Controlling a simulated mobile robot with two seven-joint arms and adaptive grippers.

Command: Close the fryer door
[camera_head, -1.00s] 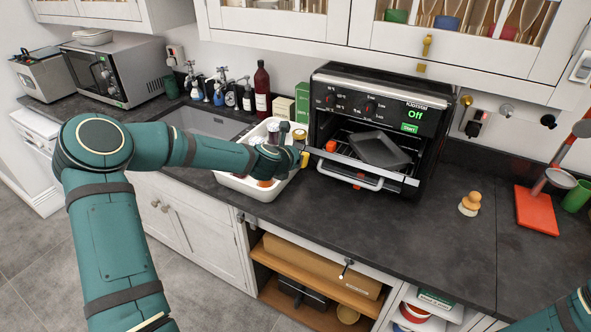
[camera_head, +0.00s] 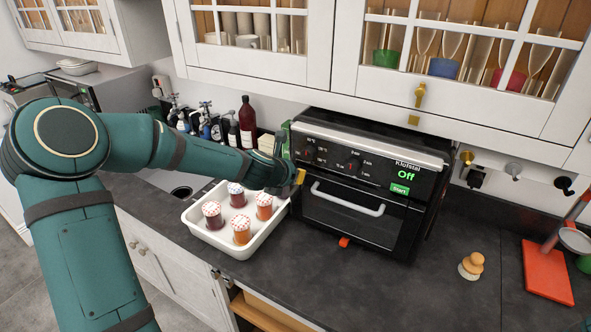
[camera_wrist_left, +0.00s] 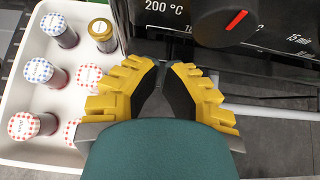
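The fryer (camera_head: 372,165) is a black countertop oven with a silver top edge and a display reading "Off". Its door (camera_head: 345,222) stands upright against the front below the control panel, apparently shut, with its silver handle (camera_head: 347,199) across the upper part. The door hides the inside. My left gripper (camera_head: 300,177) is at the fryer's left front edge, beside the door's upper left corner. In the left wrist view, the yellow fingers of my left gripper (camera_wrist_left: 163,64) come together at the tips with nothing between them. The fryer's panel (camera_wrist_left: 245,25) is just beyond. My right gripper is out of view.
A white tray (camera_head: 263,242) with several jars stands left of the fryer, under my left arm. Wall cabinets hang above.

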